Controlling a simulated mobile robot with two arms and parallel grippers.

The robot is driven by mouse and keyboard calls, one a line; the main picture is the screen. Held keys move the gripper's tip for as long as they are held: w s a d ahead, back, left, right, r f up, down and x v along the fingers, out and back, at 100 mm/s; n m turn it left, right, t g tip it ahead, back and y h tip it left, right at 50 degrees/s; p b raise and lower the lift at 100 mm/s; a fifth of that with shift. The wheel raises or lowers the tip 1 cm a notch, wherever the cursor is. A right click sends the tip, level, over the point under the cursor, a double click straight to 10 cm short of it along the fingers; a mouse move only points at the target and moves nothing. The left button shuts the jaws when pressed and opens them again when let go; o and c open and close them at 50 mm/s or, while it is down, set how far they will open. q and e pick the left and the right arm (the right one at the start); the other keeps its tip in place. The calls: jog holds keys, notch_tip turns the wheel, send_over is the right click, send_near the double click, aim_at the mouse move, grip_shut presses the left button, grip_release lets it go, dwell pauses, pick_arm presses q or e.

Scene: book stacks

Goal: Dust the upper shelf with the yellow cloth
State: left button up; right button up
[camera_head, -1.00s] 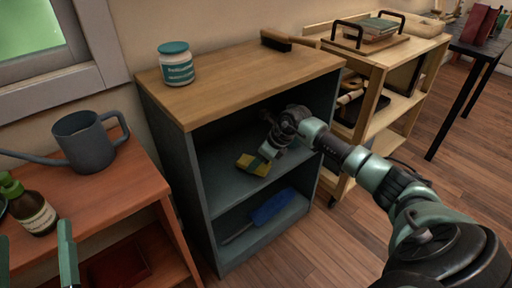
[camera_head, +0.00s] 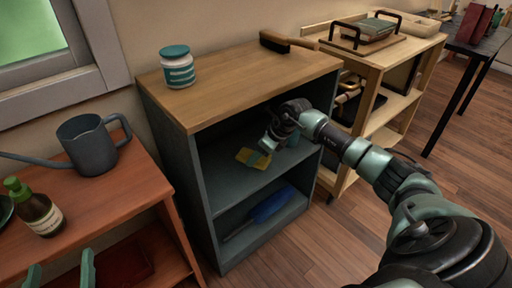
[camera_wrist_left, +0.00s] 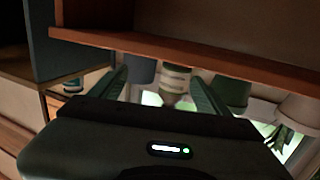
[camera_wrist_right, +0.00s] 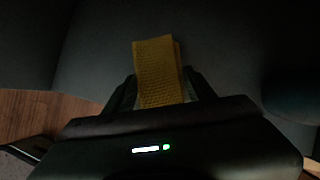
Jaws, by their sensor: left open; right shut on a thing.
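The yellow cloth (camera_head: 253,157) is in my right gripper (camera_head: 265,146), inside the grey cabinet, low over or touching the upper shelf (camera_head: 222,185). The right wrist view shows the cloth (camera_wrist_right: 157,68) between the shut fingers, with dark shelf surface beyond it. I cannot tell whether the cloth presses on the shelf. The shelf's back right is partly hidden by my right arm. My left gripper (camera_head: 60,264) is open and empty at the bottom left, in front of the orange-brown table.
A teal-lidded jar (camera_head: 177,67) and a brush (camera_head: 286,42) stand on the cabinet's wooden top. A blue-headed tool (camera_head: 270,204) lies on the lower shelf. A watering can (camera_head: 90,148) and bottle (camera_head: 36,208) stand at left.

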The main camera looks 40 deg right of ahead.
jog(key=shift+r+p, duration=0.45)
jog(key=shift+r, duration=0.3)
jog(key=shift+r+p, duration=0.3)
jog(key=shift+r, duration=0.25)
pick_arm(q)
notch_tip(320, 180, down, 7)
jog(key=s+a+g+y, duration=0.1)
jog(key=s+a+g, duration=0.1)
jog(key=g, duration=0.2)
jog(key=shift+s+a+f+y, duration=0.2)
jog(key=shift+s+a+y, duration=0.1)
jog(key=shift+s+a, duration=0.1)
jog(key=shift+d, duration=0.1)
pick_arm(e)
jog(key=shift+s, duration=0.1)
